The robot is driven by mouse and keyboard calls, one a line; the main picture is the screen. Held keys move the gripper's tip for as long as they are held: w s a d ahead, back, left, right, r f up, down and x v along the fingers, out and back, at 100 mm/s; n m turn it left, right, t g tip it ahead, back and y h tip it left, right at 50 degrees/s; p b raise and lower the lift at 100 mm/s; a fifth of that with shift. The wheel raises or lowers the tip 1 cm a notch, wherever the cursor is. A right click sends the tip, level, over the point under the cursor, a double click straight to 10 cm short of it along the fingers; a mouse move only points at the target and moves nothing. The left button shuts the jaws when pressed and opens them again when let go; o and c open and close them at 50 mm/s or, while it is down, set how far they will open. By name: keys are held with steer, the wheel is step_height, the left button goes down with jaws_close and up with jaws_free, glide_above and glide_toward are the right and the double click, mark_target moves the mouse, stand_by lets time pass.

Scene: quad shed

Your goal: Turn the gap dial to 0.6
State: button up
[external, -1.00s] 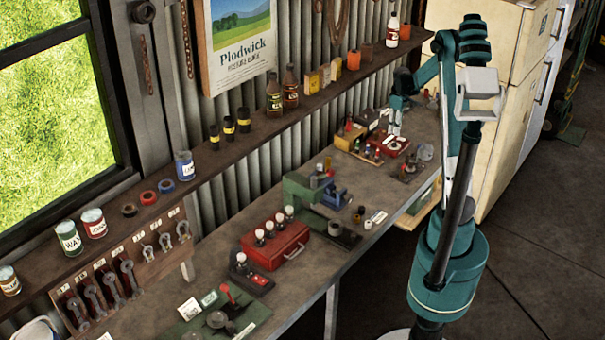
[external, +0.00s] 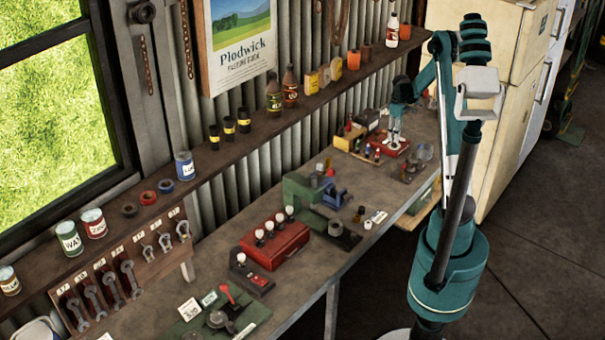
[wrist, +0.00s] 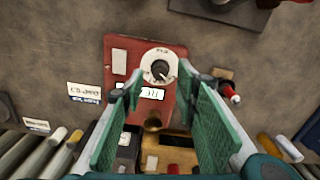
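The dial (wrist: 160,68) is a dark round knob with a light pointer mark, set in a white ring on a red panel (wrist: 180,105). Its scale is too small to read. A white label (wrist: 152,93) lies just below it in the wrist view. My gripper (wrist: 178,88) is open, its green-padded fingers spread to either side of the label and lower panel; nothing is between the pads. In the external view my gripper (external: 396,136) points down over the red panel (external: 376,140) on the bench's far part. Contact with the dial cannot be seen.
A red-tipped part (wrist: 230,92) stands right of the panel. Yellow and dark boxes (wrist: 178,150) lie below it in the wrist view. The wall shelf (external: 245,135) runs behind.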

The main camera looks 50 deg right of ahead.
mark_target(394, 144)
steer(key=shift+f, duration=1.8)
steer(key=c, duration=0.9)
